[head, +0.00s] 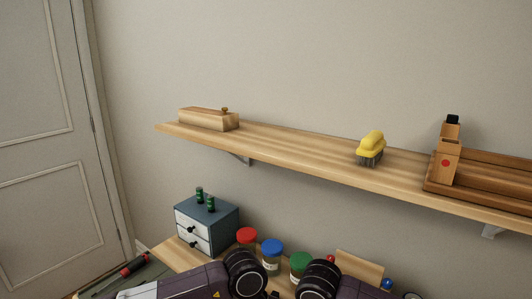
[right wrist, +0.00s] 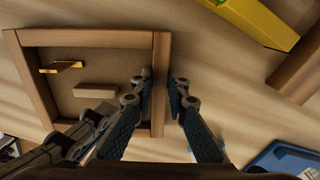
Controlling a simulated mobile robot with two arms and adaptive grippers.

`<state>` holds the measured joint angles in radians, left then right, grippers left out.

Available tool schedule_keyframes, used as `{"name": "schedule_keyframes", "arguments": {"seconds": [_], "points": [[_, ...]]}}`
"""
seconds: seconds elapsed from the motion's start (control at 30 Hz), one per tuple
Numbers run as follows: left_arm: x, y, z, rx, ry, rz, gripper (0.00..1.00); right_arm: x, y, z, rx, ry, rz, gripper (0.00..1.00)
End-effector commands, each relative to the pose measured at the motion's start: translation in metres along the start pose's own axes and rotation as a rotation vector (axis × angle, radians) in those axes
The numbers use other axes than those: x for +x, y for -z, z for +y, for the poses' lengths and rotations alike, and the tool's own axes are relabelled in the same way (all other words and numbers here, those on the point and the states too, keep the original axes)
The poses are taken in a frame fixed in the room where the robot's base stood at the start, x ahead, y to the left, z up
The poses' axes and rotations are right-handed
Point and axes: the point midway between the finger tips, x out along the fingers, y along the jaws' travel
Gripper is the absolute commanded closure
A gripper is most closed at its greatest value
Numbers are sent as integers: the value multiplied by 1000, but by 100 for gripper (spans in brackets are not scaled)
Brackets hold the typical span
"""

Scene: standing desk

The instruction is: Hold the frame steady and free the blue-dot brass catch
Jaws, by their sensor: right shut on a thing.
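The wooden frame (right wrist: 90,38) shows in the right wrist view, with a brown panel inside its bars. A small yellow, brass-like catch (right wrist: 62,67) lies at its left side. No blue dot can be made out on it. My right gripper (right wrist: 165,88) is shut on the frame's right bar, one finger on each side. Dark jointed parts that look like my left gripper (right wrist: 85,128) reach over the frame's lower left. Its fingertips are unclear, and any contact cannot be told. In the head view both grippers and the frame are hidden or out of view.
In the right wrist view a yellow object (right wrist: 258,20) lies at the top right and a blue tray (right wrist: 285,158) at the lower right. The head view shows a small drawer box (head: 207,224), lidded jars (head: 272,248) and a wall shelf (head: 290,148) holding a yellow brush (head: 371,146).

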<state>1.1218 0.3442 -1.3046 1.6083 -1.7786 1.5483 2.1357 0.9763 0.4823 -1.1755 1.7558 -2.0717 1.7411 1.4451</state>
Motion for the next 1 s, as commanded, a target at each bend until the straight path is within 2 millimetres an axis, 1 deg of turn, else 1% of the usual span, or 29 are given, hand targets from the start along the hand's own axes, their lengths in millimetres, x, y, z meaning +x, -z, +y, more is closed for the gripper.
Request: {"name": "schedule_keyframes", "arguments": {"seconds": [1.0], "points": [[3,10,4,4,-3,5,100,-1,0,1,1,-4,-1,100]]}}
